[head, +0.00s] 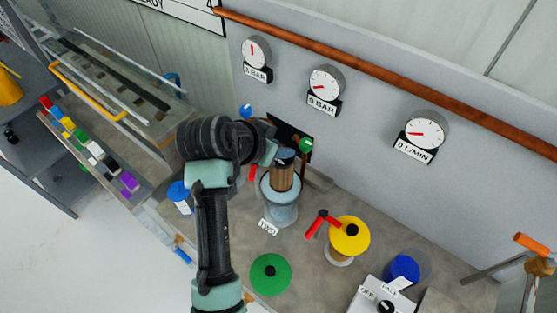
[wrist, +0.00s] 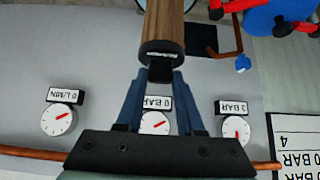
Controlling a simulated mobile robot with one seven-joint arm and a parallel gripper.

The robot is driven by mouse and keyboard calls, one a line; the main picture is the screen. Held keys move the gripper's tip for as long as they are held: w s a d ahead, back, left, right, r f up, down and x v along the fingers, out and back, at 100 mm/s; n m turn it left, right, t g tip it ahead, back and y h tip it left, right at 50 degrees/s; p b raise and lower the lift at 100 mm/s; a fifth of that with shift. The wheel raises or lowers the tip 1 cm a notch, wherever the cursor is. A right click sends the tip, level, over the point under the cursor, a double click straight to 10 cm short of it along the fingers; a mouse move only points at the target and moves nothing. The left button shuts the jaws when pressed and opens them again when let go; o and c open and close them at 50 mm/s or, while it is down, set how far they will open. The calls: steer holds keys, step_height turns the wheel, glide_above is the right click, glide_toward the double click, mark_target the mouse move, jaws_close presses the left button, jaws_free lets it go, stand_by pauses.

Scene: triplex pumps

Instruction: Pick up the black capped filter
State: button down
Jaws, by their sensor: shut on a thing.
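The black capped filter (head: 283,178) is a brown cylinder with a dark cap. In the head view it is upright, at the mouth of a pale blue-grey housing (head: 280,211). I cannot tell whether its lower end is inside the housing or just above it. My gripper (head: 285,156) is at the filter's top, shut on the capped end. In the wrist view the brown filter (wrist: 164,22) extends up out of the picture, with its black cap (wrist: 162,50) between the blue fingertips of my gripper (wrist: 161,74). The fingers hide part of the cap in the head view.
A green lid (head: 270,274), a yellow lid (head: 350,236) with a red handle beside it, and a blue pump part (head: 403,269) are on the bench. A switch box (head: 383,297) stands in front. Gauges (head: 324,84) and a copper pipe (head: 400,88) line the wall behind.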

steer(key=shift+r+p, duration=1.1)
steer(key=shift+r, duration=0.6)
steer(key=shift+f, duration=0.1)
